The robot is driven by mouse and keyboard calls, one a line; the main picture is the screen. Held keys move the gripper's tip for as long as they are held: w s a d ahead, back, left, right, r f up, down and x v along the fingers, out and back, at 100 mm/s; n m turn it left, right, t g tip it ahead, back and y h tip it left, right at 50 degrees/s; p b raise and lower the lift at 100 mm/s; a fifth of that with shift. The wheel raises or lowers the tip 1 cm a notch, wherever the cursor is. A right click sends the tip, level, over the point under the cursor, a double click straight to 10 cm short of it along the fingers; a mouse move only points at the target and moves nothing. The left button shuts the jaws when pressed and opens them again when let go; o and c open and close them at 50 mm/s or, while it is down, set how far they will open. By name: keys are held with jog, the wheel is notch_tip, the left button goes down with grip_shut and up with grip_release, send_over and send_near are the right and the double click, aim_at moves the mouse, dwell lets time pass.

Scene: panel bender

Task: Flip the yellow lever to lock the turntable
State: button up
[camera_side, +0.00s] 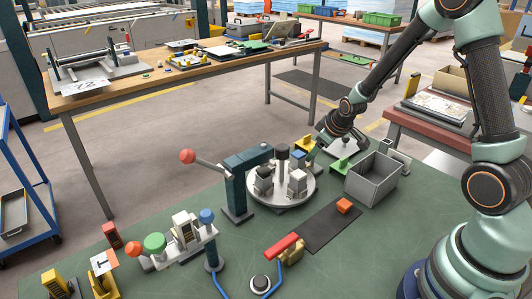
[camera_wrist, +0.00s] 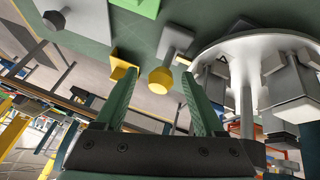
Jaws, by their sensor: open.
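The yellow lever (camera_wrist: 160,80) has a round yellow knob on a short grey arm. In the wrist view it is between and beyond my gripper's tips. My gripper (camera_wrist: 158,74) is open, with its two green fingers apart on either side of the knob; I cannot tell whether they touch it. The round grey turntable (camera_side: 270,203) carries several grey blocks and a dark post in the side view. Its underside edge (camera_wrist: 225,48) shows right of my fingers in the wrist view. In the side view my gripper (camera_side: 320,150) is low behind the turntable; the lever is hard to make out there.
A yellow bracket (camera_wrist: 121,65) is close to my left finger. A grey bin (camera_side: 372,183) and a green part (camera_side: 341,166) stand right of the turntable. A teal post (camera_side: 236,190) with a red-knobbed handle (camera_side: 188,156) stands left. The green mat (camera_side: 215,275) has bare patches in front.

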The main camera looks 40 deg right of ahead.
jog(key=v, duration=1.2)
jog(key=shift+w, duration=0.1)
jog(key=c, duration=0.7)
jog(key=shift+w+d+r, duration=0.1)
jog(key=shift+w, duration=0.3)
grip_shut()
jog(key=w+r+g+y, duration=0.1)
jog(key=w+g, duration=0.5)
jog(key=w, duration=0.7)
jog(key=shift+w+r+y, duration=0.4)
jog(key=shift+r, duration=0.05)
